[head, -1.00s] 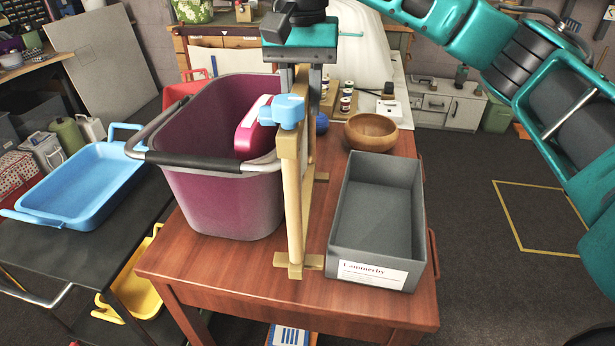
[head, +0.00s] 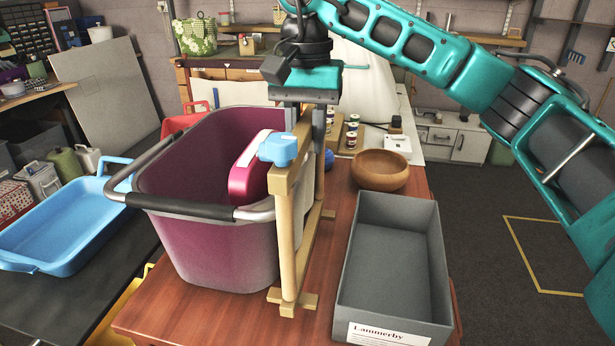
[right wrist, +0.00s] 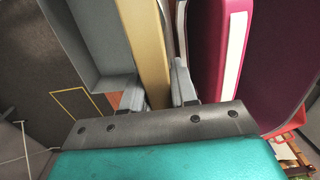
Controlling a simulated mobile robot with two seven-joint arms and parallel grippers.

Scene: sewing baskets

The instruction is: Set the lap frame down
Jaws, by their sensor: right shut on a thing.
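The lap frame (head: 287,235) is a pale wooden stand with a light blue clamp knob (head: 279,149) at its top. It is upright, its feet low over or on the brown table (head: 190,318); I cannot tell if they touch. My right gripper (head: 305,120) is shut on its upper bar, from above. In the right wrist view the frame's wood (right wrist: 147,45) lies between the fingers (right wrist: 157,88). My left gripper is out of view.
A purple tub (head: 215,245) with a magenta item (head: 248,178) inside stands close on the frame's left. A grey open box (head: 395,215) labelled "Lammerby" is on its right. A wooden bowl (head: 380,170) is behind the box. A blue tray (head: 50,235) lies far left.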

